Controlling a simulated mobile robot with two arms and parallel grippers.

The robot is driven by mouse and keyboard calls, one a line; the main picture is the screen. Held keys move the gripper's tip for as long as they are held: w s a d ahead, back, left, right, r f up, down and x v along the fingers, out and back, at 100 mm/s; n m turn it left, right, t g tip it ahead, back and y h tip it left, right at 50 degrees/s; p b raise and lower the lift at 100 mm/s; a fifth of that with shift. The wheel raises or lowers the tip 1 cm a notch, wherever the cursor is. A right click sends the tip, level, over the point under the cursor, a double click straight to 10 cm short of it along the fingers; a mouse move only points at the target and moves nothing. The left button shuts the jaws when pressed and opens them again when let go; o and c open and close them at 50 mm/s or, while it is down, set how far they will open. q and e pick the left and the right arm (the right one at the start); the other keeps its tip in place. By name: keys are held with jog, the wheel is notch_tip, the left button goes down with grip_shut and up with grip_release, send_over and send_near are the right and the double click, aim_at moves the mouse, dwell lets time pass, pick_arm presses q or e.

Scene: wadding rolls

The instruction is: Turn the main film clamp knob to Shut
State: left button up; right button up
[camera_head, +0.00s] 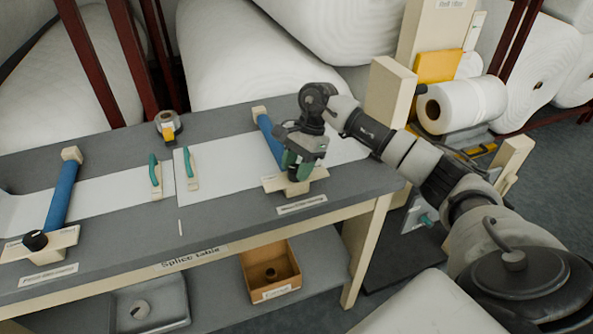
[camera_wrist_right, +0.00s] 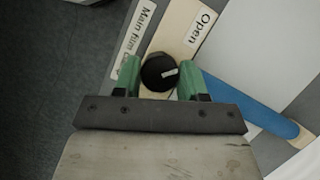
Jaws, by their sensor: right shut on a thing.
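In the head view my right gripper (camera_head: 297,172) covers the knob, above the plate (camera_head: 318,173) at the right end of the table. The clamp's blue bar (camera_head: 268,135) lies behind it. No left gripper shows.
The splice table (camera_head: 225,215) carries a second blue bar (camera_head: 62,195) with a black knob (camera_head: 36,240) at left. Two green handles (camera_head: 155,170) (camera_head: 191,167) and a tape dispenser (camera_head: 168,127) stand mid-table. A cardboard box (camera_head: 270,270) is below. White rolls crowd the back.

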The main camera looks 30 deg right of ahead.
jog(key=m+t+b, duration=0.2)
jog(key=m, duration=0.3)
jog(key=shift+s+f+m+b, duration=0.1)
jog(key=shift+m+b, duration=0.2)
jog(key=shift+b, duration=0.1)
jog(key=m+t+h+b, duration=0.1)
jog(key=m, duration=0.2)
jog(key=m+t+b, duration=0.1)
jog(key=m, duration=0.2)
jog(key=shift+h, duration=0.4)
jog(key=m+h+b, duration=0.1)
jog(key=m, duration=0.2)
jog(key=m+t+h+b, duration=0.1)
jog(key=m+b, duration=0.1)
jog(key=m, duration=0.1)
jog(key=shift+s+a+m, duration=0.1)
jog(key=shift+a+m, duration=0.05)
jog(key=shift+m, duration=0.15)
jog(key=shift+m+h+b, duration=0.65)
jog(key=shift+m+h, duration=0.45)
jog(key=shift+m, duration=1.5)
jog(key=o, duration=0.9)
jog(key=shift+a+r, duration=0.1)
jog(key=shift+r, duration=0.1)
